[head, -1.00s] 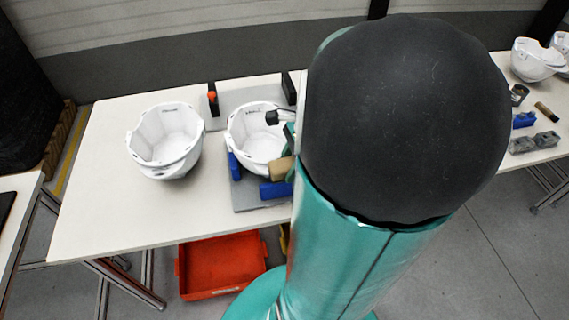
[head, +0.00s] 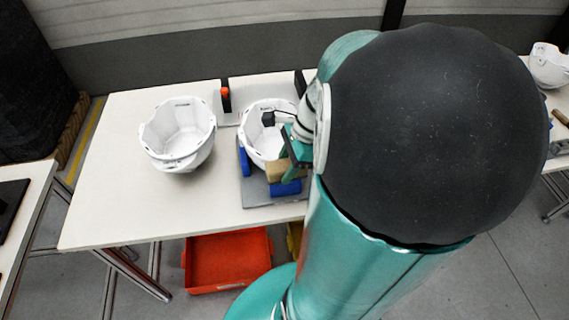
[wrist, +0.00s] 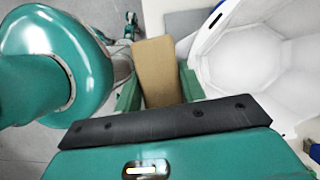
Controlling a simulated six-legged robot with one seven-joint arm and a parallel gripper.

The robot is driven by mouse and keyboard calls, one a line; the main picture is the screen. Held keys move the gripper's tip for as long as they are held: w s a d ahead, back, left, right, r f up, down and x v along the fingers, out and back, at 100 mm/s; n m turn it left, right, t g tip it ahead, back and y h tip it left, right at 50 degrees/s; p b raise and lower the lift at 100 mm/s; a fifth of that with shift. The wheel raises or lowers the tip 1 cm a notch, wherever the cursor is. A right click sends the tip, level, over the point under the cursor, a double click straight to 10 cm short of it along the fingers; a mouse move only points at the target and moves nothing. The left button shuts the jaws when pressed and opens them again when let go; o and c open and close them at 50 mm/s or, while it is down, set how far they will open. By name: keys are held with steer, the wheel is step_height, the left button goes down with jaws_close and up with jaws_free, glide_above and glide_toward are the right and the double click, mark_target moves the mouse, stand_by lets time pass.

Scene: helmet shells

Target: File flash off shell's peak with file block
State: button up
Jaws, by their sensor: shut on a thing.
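A white helmet shell (head: 257,147) sits open side up in a grey fixture (head: 259,195) with blue pads. My gripper (head: 294,160) is at the shell's right front edge, partly hidden by my arm. It is shut on a tan file block (head: 279,171). In the wrist view the file block (wrist: 156,70) stands between the two green fingers, and the shell (wrist: 262,75) lies right beside it. The block is close to the shell's rim; I cannot tell whether they touch. I cannot make out the peak's flash.
A second stack of white shells (head: 178,140) stands left on the white table (head: 110,200). A dark post with an orange part (head: 225,97) stands behind the fixture. A red bin (head: 228,262) is below the table. The table's left part is clear.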

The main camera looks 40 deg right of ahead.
steer(key=shift+s+d, duration=0.4)
steer(key=shift+d, duration=0.35)
steer(key=shift+s+d, duration=0.4)
steer(key=shift+d, duration=0.3)
steer(key=shift+w+a+f, duration=0.1)
steer(key=shift+w+a, duration=0.4)
steer(key=shift+a, duration=0.4)
steer(key=shift+w+a, duration=0.45)
steer(key=shift+a, duration=0.4)
steer(key=shift+s+d+f, duration=0.1)
steer(key=shift+s+d, duration=0.4)
steer(key=shift+d, duration=0.4)
steer(key=shift+r, duration=4.05)
steer(key=shift+a+f, duration=0.1)
